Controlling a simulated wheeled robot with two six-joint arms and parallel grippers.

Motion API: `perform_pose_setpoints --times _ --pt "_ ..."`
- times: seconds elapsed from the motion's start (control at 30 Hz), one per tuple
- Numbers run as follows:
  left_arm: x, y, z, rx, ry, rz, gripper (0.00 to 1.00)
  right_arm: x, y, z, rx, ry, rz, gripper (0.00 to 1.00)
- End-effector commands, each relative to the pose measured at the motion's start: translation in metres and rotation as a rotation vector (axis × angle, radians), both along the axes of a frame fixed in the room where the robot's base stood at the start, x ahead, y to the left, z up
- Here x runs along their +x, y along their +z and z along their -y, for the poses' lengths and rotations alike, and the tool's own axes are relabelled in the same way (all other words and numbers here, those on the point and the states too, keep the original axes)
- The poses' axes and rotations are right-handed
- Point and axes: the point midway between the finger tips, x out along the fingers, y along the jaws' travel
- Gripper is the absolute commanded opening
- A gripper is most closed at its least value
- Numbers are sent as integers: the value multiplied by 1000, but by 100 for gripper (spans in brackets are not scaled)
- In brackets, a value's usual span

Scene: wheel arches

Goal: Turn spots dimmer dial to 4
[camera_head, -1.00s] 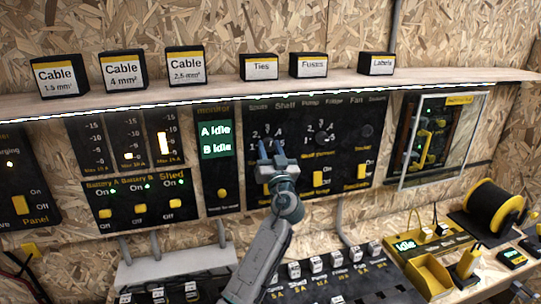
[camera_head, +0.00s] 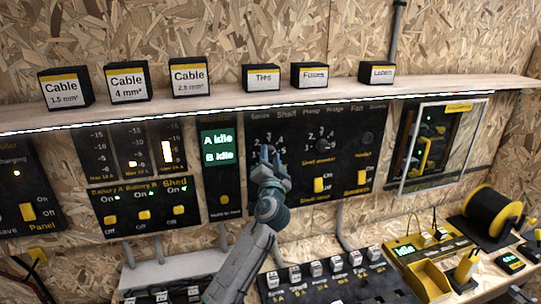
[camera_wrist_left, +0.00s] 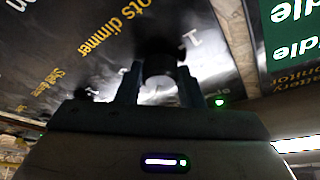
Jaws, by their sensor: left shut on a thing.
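The spots dimmer dial (camera_wrist_left: 158,64) is a dark round knob on the black control panel (camera_head: 345,125). In the left wrist view it sits between my two fingers, with the yellow "spots dimmer" lettering to its left and a white "1" to its right. My left gripper (camera_head: 271,154) reaches up to the panel and is shut on the dial; it also shows in the left wrist view (camera_wrist_left: 159,86). In the head view the gripper covers most of the dial, with some scale numbers above it. Where the dial's pointer stands cannot be told. My right gripper is not in view.
A second dial (camera_head: 322,145) and yellow switches (camera_head: 319,185) are to the right on the same panel. A green-lit monitor (camera_head: 217,146) is close on the left. A shelf (camera_head: 220,102) with labelled boxes runs above. Fuse holders (camera_head: 317,268) stand below.

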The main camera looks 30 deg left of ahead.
Motion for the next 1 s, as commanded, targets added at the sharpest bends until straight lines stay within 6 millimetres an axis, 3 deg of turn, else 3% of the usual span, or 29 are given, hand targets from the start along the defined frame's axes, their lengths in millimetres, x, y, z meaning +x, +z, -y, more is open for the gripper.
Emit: perform_pose_setpoints --times 0.37,0.4,0.5,0.83,1.0 --pt "0 -1 0 3 0 -6 11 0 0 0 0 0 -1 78" --pt "0 -1 0 3 0 -6 36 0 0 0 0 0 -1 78" --pt "0 -1 0 4 1 -5 56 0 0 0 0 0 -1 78" --pt "-2 -2 1 3 0 -4 56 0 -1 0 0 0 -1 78" --pt "-19 -12 13 2 -2 -3 56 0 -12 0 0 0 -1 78"
